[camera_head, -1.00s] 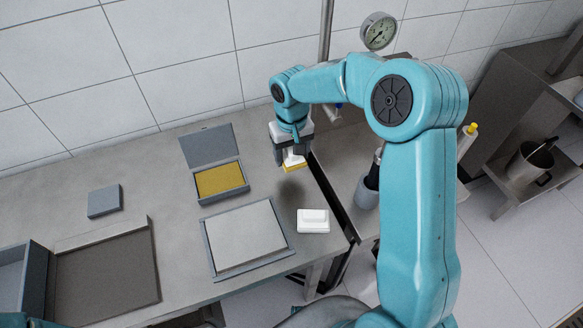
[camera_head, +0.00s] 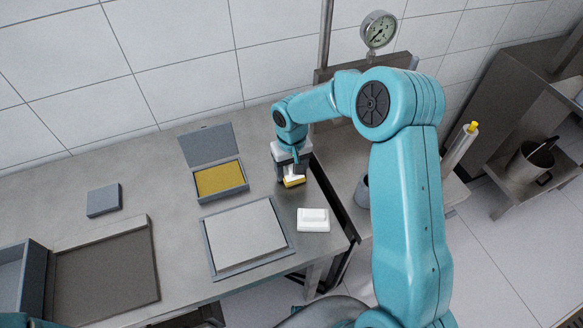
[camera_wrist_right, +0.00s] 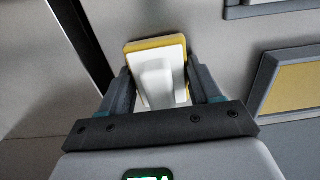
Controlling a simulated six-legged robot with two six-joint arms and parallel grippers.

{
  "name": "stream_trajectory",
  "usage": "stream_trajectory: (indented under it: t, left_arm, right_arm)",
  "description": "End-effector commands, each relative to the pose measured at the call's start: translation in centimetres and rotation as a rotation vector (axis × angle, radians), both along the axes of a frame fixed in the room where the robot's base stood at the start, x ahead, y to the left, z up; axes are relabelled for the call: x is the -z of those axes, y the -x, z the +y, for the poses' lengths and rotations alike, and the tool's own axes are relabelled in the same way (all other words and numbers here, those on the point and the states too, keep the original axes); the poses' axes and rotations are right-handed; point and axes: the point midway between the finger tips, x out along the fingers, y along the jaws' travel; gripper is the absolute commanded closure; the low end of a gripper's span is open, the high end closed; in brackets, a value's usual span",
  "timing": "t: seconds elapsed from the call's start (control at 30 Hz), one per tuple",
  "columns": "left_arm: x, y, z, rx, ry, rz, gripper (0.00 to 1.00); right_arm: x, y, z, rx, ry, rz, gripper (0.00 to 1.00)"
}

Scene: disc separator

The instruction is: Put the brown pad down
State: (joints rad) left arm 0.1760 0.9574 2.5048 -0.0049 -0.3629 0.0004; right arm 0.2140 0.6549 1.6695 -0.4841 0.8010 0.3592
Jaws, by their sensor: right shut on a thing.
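The brown pad (camera_head: 294,182) is a white block with a handle and a yellow-brown underside. My right gripper (camera_head: 292,172) points down and is shut on its white handle. The pad is at or just above the bench top, right of the open box with the yellow insert; I cannot tell whether it touches. In the right wrist view the pad (camera_wrist_right: 157,47) sits between the two fingers of my right gripper (camera_wrist_right: 162,88), its yellow-brown edge showing on the far side. My left gripper is not in view.
A similar white pad (camera_head: 313,220) lies on the bench in front. The open grey box (camera_head: 221,182) with a yellow insert is left of the gripper. A framed light plate (camera_head: 246,238), a small grey box (camera_head: 104,200) and a dark tray (camera_head: 107,270) are further left. The bench's right edge is close.

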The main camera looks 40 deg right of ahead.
Motion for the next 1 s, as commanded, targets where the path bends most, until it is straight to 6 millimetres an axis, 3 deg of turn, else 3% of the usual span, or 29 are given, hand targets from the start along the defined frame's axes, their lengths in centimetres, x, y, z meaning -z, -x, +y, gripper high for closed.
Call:
stream_trajectory:
  t: [0.23, 0.27, 0.33, 0.83, 1.0]
  left_arm:
    - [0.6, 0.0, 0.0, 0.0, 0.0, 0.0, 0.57]
    - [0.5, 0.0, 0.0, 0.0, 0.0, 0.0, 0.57]
    - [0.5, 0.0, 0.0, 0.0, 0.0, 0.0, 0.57]
    - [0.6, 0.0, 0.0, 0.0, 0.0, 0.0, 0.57]
    - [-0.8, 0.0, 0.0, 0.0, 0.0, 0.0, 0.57]
  right_arm:
    - [0.5, 0.0, 0.0, 0.0, 0.0, 0.0, 0.61]
    - [0.5, 0.0, 0.0, 0.0, 0.0, 0.001, 0.34]
    - [0.6, 0.1, 0.0, -0.001, 0.0, 0.002, 0.11]
    - [0.7, 0.2, 0.0, 0.0, -0.001, 0.006, 0.11]
    - [-0.3, 0.2, 0.1, -0.001, -0.002, 0.008, 0.11]
